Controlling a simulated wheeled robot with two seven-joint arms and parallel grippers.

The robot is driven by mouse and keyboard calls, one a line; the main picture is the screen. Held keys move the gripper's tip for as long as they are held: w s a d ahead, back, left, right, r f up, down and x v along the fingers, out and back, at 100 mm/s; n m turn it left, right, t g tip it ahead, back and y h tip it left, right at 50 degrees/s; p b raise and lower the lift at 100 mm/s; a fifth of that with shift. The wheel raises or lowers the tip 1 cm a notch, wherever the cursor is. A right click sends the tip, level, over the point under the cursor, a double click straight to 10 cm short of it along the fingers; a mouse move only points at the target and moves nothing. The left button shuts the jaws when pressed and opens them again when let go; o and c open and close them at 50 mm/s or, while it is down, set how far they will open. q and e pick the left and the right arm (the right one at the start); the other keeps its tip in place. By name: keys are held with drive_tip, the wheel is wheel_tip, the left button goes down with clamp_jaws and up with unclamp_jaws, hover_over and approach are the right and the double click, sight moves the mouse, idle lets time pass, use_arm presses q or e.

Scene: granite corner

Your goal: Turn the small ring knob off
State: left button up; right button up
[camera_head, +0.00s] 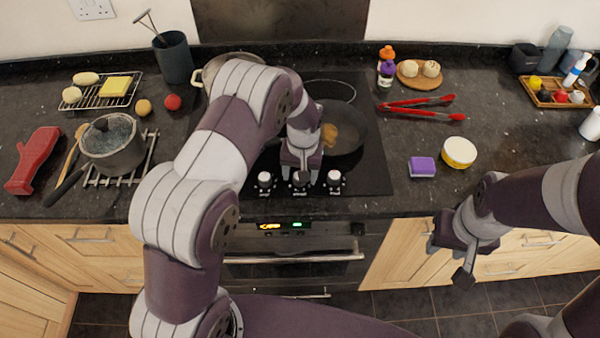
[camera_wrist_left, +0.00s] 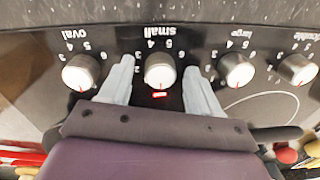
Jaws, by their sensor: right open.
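The knob's pointer setting is too small to read surely. In the head view, my left gripper (camera_head: 301,172) covers much of the small knob (camera_head: 300,180). My right gripper (camera_head: 453,258) is open and empty in front of the drawers.
Beside it are the oval knob (camera_wrist_left: 82,72) and large knob (camera_wrist_left: 236,69), with the double knob (camera_wrist_left: 298,69) beyond. A frying pan (camera_head: 350,130) stands on the hob behind my gripper. A purple sponge (camera_head: 422,167) and red tongs (camera_head: 420,104) lie right.

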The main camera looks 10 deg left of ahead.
use_arm(q)
wheel_tip(320, 180, up, 13)
drive_tip(key=b, duration=0.2)
drive_tip(key=shift+d+f, duration=0.2)
drive_tip(key=shift+d, duration=0.1)
